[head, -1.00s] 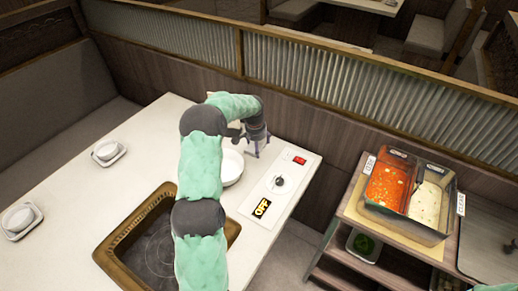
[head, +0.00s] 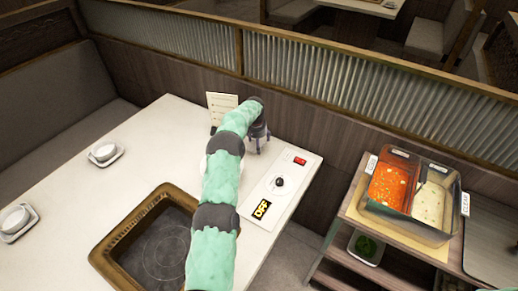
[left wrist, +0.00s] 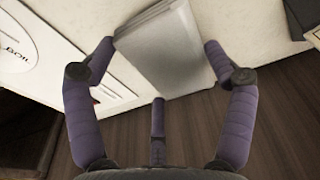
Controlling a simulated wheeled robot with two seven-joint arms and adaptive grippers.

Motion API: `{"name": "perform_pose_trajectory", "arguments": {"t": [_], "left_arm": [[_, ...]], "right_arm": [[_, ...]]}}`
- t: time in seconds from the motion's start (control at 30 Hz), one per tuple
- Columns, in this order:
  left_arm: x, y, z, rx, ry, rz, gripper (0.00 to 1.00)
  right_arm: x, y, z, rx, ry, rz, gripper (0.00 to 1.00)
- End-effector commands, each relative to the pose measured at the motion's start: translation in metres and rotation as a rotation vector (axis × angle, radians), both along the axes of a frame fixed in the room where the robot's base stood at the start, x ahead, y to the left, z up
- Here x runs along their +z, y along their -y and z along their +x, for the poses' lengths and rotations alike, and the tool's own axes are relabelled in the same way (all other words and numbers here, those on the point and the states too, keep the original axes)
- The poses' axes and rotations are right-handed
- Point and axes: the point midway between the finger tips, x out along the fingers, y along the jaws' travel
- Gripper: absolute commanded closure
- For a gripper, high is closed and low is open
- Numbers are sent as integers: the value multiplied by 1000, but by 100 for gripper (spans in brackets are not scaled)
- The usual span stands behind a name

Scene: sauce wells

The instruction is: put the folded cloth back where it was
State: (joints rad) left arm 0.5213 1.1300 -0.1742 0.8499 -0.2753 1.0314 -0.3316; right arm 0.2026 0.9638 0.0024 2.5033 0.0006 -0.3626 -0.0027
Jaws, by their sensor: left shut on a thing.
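The folded cloth (left wrist: 168,48) is a pale grey, layered, flat bundle in the left wrist view. It lies between the purple fingers of my left gripper (left wrist: 159,52), which is shut on it. In the head view my left gripper (head: 258,147) points down at the far right corner of the white table (head: 160,120), beside the control panel (head: 283,186). The cloth cannot be made out there, as my gripper and arm cover that spot. Whether the cloth touches the table is not clear. My right gripper is not in view.
A menu card (head: 221,107) stands behind my arm. A sunken cooktop (head: 122,229) with a brown frame is in the table, and bowls on saucers (head: 105,153) stand at left. A cart (head: 345,212) with red and white food bins is at right. A wood-panelled partition runs behind.

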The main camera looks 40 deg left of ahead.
Motion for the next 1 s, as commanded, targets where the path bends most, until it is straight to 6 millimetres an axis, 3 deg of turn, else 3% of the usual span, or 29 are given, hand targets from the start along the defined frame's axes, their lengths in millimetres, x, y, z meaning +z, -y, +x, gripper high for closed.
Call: {"name": "perform_pose_trajectory", "arguments": {"t": [0.3, 0.7, 0.73, 0.77, 1.0], "left_arm": [[-35, -1, 1, 1, -3, -1, 52], [-39, -1, 2, 1, -1, 0, 52], [-38, -1, 2, 1, -1, 0, 8], [-38, -1, 2, 0, -2, 0, 0], [-37, -1, 2, 1, -1, 0, 0]], "right_arm": [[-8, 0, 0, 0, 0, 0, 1], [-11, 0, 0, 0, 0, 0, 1], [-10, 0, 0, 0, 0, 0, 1], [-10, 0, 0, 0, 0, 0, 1], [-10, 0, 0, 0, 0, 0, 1]]}}
